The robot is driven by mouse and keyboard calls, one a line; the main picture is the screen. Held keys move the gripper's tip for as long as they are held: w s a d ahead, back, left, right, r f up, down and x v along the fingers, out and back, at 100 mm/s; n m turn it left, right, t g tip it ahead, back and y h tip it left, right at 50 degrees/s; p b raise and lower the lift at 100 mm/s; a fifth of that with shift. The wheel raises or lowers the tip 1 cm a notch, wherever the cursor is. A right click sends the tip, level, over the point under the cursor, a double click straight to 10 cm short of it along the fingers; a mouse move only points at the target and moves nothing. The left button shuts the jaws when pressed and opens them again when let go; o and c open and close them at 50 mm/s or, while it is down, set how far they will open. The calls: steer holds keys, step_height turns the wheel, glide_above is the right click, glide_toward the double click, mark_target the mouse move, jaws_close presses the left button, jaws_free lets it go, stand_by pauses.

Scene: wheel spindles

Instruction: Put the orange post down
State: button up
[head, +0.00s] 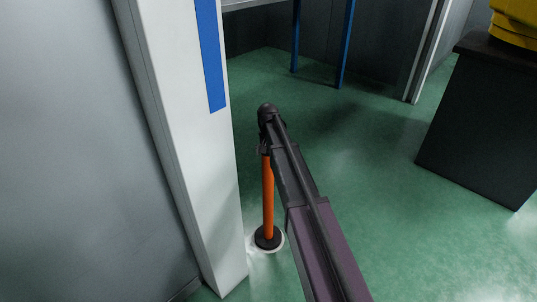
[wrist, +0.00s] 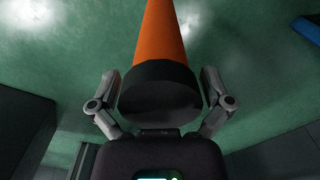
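The orange post (head: 268,195) stands upright at the foot of the pale column in the head view. Its dark round base (head: 268,238) is over a white ring on the floor. I cannot tell whether the base touches the floor. My gripper (head: 265,148) is at the top of the post. In the wrist view, the fingers of my gripper (wrist: 160,90) lie on both sides of the black top end (wrist: 160,88) of the orange post (wrist: 160,35) and appear to be against it. Part of the post's upper end is hidden by my arm in the head view.
The pale column (head: 185,150) with a blue stripe stands close to the left of the post. A dark cabinet (head: 480,130) with a yellow object on top is at the right. Blue table legs (head: 345,50) are at the back. Green floor between them is clear.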

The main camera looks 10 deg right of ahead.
steer(key=shift+r, duration=0.25)
step_height(320, 180, up, 12)
steer(key=p, duration=1.2)
steer(key=shift+f, duration=0.15)
stand_by(0.6)
steer(key=s+n, duration=0.4)
steer(key=s, duration=2.5)
steer(key=shift+d, duration=0.15)
